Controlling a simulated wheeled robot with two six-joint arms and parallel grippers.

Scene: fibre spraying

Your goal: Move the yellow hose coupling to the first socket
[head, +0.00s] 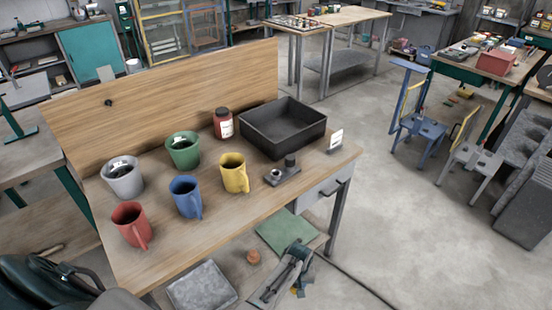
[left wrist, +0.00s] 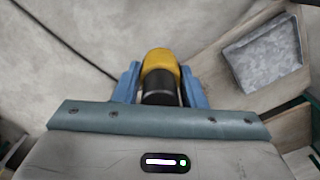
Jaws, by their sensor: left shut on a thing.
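The yellow hose coupling (left wrist: 160,62), yellow at one end with a black collar, sits between the blue fingers of my left gripper (left wrist: 160,84) in the left wrist view. The gripper is shut on it. In the head view my left gripper (head: 297,272) is low at the bottom, in front of the workbench (head: 235,215) and below its top; only a bit of yellow shows there. A small dark fixture (head: 284,177) with a short ring and a taller dark post stands on the bench's right part. I cannot tell which part is the first socket. My right gripper is out of view.
Several mugs, including the yellow mug (head: 234,172), stand left of the fixture. A grey tray (head: 202,285) lies lower down.

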